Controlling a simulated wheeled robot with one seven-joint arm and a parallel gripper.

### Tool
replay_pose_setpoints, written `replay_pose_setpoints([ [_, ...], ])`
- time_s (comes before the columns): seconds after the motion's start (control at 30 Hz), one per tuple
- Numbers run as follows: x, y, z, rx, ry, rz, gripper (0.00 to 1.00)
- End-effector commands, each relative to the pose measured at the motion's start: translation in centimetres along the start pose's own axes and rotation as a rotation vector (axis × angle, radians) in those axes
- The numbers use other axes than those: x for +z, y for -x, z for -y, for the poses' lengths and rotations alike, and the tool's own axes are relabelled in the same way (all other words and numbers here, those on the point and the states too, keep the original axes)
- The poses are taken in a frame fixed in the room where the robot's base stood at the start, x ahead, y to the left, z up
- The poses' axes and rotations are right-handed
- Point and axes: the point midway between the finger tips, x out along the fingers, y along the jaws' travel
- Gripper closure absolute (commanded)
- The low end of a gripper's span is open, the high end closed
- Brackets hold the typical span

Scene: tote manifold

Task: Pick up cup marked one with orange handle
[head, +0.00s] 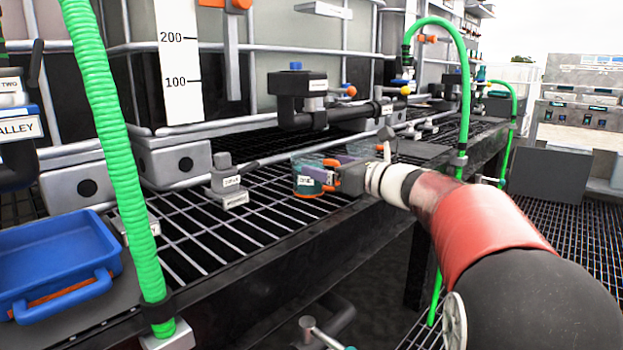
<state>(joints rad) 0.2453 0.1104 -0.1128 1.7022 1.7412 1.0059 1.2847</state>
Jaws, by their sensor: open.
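The cup marked one (306,184) is a clear, teal-tinted cup with a white label. It stands upright on the black grate shelf near its front edge, in the middle of the view. Orange parts show at its right side, where its handle meets my gripper; I cannot tell clearly which orange belongs to which. My gripper (333,175) is open and reaches in from the right, right beside the cup at handle height. The fingertips are small and partly hidden, so I cannot tell whether they touch the handle.
A small grey labelled block (227,183) stands left of the cup. Green hoses (112,150) rise in front of the shelf at left and at right (465,90). Black pipework with a valve (300,95) stands behind the cup.

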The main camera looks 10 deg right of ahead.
Motion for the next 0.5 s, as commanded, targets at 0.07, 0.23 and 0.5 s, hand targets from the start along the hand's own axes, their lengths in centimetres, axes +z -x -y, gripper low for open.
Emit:
replay_pose_setpoints([
  [0.07, 0.1, -1.5, -0.2, 0.005, -0.001, -0.001, 0.12],
  [0.23, 0.1, -3.4, -0.1, 0.003, 0.000, -0.001, 0.12],
  [0.5, 0.1, -3.7, -0.1, 0.001, 0.001, -0.001, 0.12],
])
